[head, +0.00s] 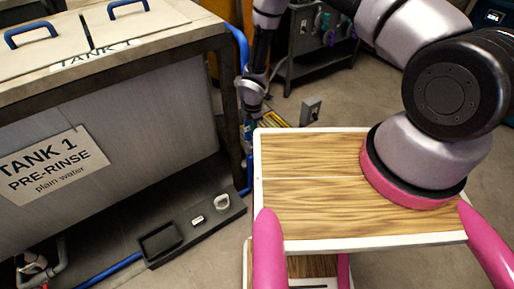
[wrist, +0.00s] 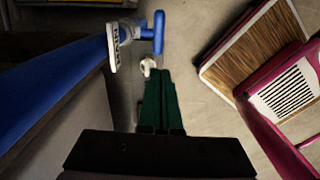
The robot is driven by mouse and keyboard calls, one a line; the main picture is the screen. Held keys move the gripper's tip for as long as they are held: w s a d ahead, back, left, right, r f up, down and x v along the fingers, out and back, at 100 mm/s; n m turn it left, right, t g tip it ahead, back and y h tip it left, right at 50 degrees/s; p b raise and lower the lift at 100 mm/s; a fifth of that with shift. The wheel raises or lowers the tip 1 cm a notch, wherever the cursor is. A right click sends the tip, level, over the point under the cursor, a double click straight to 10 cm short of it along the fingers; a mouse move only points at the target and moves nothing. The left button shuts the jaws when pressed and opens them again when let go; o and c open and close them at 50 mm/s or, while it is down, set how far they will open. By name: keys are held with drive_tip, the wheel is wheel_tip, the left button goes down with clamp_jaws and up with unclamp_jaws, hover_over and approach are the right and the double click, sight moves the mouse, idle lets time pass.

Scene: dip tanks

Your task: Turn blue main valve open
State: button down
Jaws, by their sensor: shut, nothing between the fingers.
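The blue main valve shows in the wrist view as a blue handle (wrist: 158,33) at the top centre, beside a light tag (wrist: 112,46) with dark lettering on the end of a thick blue pipe (wrist: 60,85). My gripper (wrist: 161,74) has its green fingers together with nothing between them. Its tips are below the handle in the picture and look apart from it. In the head view my gripper (head: 252,108) hangs beside the right end of Tank 1, near the blue pipe (head: 241,50). The valve handle is not clear there.
Tank 1 (head: 110,110), labelled pre-rinse, fills the left. A dark tray (head: 180,238) with small light items lies on the floor before it. My wood-topped base (head: 310,215) is at the front. A grey cabinet (head: 310,40) with knobs stands behind. Floor is clear at right.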

wheel_tip(320, 180, down, 15)
drive_tip(key=shift+s+r, duration=0.1)
idle(0.4)
